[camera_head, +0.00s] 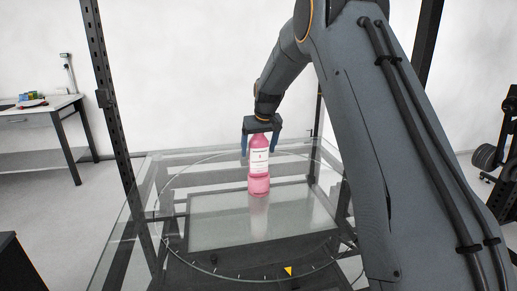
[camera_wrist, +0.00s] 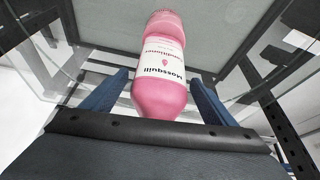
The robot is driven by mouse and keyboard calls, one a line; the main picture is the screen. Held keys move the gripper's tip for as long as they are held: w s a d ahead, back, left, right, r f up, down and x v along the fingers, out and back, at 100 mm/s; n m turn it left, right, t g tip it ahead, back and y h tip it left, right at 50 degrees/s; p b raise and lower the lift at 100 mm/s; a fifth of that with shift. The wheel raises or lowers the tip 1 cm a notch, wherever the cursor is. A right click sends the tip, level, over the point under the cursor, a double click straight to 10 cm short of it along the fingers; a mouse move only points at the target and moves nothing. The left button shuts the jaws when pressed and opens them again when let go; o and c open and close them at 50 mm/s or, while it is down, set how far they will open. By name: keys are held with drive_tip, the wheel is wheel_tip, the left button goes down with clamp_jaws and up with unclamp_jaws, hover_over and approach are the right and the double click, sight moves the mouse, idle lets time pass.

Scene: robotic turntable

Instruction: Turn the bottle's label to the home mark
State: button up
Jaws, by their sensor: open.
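A pink bottle (camera_head: 259,184) with a white label (camera_head: 260,161) stands upright on the clear turntable (camera_head: 180,185). The label faces the body camera. A yellow triangular mark (camera_head: 288,271) lies at the turntable's near edge, slightly right of the bottle. My gripper (camera_head: 260,150) is open above and around the upper bottle, one blue finger on each side. In the wrist view the bottle (camera_wrist: 162,98) shows between the spread fingers (camera_wrist: 160,95), with its label (camera_wrist: 161,58) upside down. A gap shows on both sides there. The bottle's top is hidden by my gripper in the body view.
Dark upright posts (camera_head: 105,85) frame the glass table. A side table (camera_head: 45,112) with small items stands at the far left. Dark weights (camera_head: 487,157) are at the right edge. The glass around the bottle is clear.

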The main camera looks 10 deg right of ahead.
sight(260, 137)
drive_tip(key=b+v, duration=0.2)
drive_tip(key=v, duration=0.4)
drive_tip(key=shift+s+r, duration=0.15)
drive_tip(key=shift+r, duration=0.2)
drive_tip(key=shift+s+r, duration=0.15)
drive_tip(key=shift+r, duration=0.15)
drive_tip(key=shift+s, duration=0.35)
drive_tip(key=s+f+g, duration=0.1)
drive_tip(key=s+f, duration=0.4)
drive_tip(key=s, duration=0.8)
drive_tip(key=s+f+g, duration=0.1)
drive_tip(key=s+f, duration=0.4)
drive_tip(key=s, duration=0.9)
drive_tip(key=s+f+m+g, duration=0.1)
drive_tip(key=s+f, duration=0.4)
drive_tip(key=s, duration=0.8)
drive_tip(key=shift+s+a+f, duration=0.15)
drive_tip(key=shift+s+f, duration=0.05)
drive_tip(key=shift+s, duration=0.15)
drive_tip(key=shift+c, duration=0.2)
